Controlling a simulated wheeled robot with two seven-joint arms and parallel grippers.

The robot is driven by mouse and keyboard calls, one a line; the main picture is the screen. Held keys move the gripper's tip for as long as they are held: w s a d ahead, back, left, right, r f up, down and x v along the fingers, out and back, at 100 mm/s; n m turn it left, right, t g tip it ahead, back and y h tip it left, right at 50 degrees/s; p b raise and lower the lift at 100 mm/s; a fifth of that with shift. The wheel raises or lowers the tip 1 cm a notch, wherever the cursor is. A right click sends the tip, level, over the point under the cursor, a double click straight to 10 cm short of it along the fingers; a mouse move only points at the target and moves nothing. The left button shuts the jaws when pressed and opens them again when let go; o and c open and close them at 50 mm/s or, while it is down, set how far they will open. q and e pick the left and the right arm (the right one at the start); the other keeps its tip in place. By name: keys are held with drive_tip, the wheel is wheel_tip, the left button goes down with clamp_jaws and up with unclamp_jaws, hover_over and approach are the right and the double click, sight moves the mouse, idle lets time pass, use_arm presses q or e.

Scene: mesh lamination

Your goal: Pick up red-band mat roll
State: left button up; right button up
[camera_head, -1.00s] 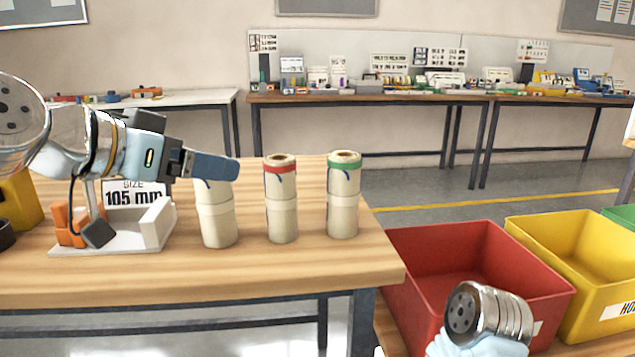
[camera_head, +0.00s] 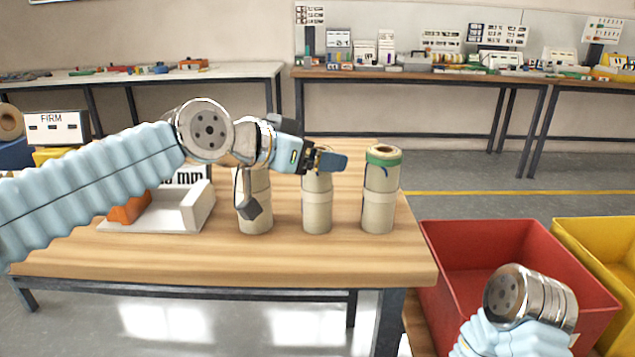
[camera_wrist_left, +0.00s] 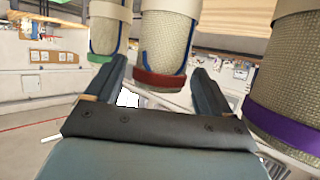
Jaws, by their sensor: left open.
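Three mat rolls stand upright in a row on the wooden table. The middle one is the red-band mat roll (camera_head: 317,209); in the head view its top is hidden behind my left gripper (camera_head: 328,160). In the left wrist view its red band (camera_wrist_left: 160,80) shows between the two fingers of my open left gripper (camera_wrist_left: 160,85). I cannot tell whether the fingers touch it. The green-band roll (camera_head: 379,195) stands to its right and the purple-band roll (camera_wrist_left: 285,75) to its other side. My right gripper is not in view; only part of my right arm shows.
A white fixture (camera_head: 190,207) with an orange part sits left of the rolls, partly behind my left arm. A red bin (camera_head: 455,300) and a yellow bin (camera_head: 600,245) stand right of the table. The table front (camera_head: 250,262) is clear.

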use_arm(q)
drive_tip(key=shift+w+d+f, duration=0.2)
drive_tip(key=shift+w+d, duration=0.15)
drive_tip(key=shift+d, duration=0.05)
drive_tip(key=c, duration=1.5)
